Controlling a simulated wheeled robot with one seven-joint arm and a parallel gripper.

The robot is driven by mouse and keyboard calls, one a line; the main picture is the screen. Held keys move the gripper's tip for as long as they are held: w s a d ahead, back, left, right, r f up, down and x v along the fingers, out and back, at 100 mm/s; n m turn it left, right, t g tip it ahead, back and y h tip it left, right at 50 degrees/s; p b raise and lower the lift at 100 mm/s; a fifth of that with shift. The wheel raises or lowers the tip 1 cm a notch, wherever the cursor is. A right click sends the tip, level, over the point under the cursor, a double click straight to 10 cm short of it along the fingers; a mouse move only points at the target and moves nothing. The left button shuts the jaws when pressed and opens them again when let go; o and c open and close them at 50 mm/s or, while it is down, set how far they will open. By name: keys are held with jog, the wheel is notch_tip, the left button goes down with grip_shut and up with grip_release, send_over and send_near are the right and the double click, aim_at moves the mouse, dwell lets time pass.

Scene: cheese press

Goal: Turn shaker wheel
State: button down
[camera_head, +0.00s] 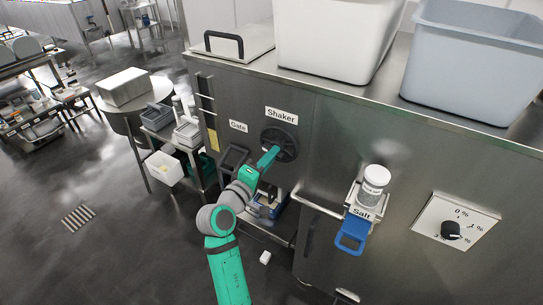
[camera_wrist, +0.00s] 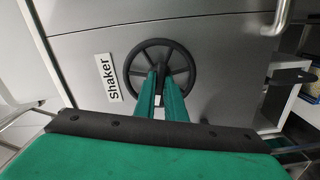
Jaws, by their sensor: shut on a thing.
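The shaker wheel (camera_head: 286,139) is a black spoked wheel on the front of the steel machine, just under the "Shaker" label (camera_head: 281,115). In the wrist view the wheel (camera_wrist: 185,50) faces me with its rim and spokes clear. My green gripper (camera_head: 270,157) reaches up to the wheel from below left. In the wrist view my two fingers (camera_wrist: 161,88) converge at the wheel's middle and are shut on part of it. The fingertips hide the exact spot they hold.
A "Gate" label (camera_head: 238,126) is left of the wheel. A metal bar handle (camera_head: 318,204) juts out below right. Large bins (camera_head: 335,40) stand on top.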

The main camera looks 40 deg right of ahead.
jog(key=shift+f+m, duration=0.1)
jog(key=shift+m, duration=0.5)
jog(key=c, duration=1.8)
grip_release()
jog(key=v, duration=1.1)
jog(key=shift+d, duration=0.1)
